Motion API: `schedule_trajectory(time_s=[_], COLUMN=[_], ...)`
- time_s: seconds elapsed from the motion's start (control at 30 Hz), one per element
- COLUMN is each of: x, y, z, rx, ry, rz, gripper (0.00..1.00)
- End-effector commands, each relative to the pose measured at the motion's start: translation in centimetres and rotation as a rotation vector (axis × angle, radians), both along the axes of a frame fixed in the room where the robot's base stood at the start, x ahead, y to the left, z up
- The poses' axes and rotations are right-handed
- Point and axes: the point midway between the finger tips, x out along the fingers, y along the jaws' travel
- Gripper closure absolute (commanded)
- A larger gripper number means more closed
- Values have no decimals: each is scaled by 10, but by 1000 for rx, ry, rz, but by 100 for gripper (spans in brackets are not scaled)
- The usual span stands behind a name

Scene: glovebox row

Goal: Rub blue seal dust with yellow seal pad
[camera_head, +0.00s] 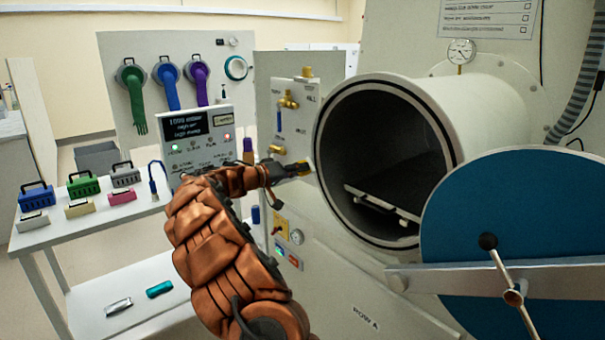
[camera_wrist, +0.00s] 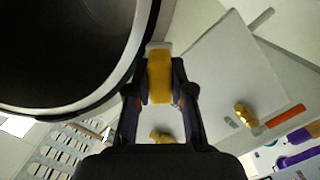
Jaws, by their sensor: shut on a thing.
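My gripper (camera_head: 287,172) is shut on the yellow seal pad (camera_head: 302,168), just left of the round chamber mouth. In the wrist view the yellow pad (camera_wrist: 160,80) is held between the two fingers, with its pale end pointing away from me. That end is beside the pale chamber rim (camera_wrist: 140,45); I cannot tell whether they touch. The rim (camera_head: 318,150) carries a dark ring. The round chamber door (camera_head: 450,215) is swung open at right and has a blue face. I cannot make out any dust on the rim or door.
A valve panel (camera_head: 290,125) stands behind my gripper. At left, a white table (camera_head: 60,235) bears coloured cases and blocks. The door's bar and handle (camera_head: 513,297) jut out at lower right.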

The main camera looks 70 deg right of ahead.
Motion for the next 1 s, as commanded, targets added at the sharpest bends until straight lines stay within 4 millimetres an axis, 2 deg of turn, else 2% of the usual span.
schedule_trajectory(time_s=[0.43,1.0], x=[5,27], y=[0,39], z=[-1,-2], rx=[-2,-1], ry=[-1,-2], rz=[3,4], gripper=[100,100])
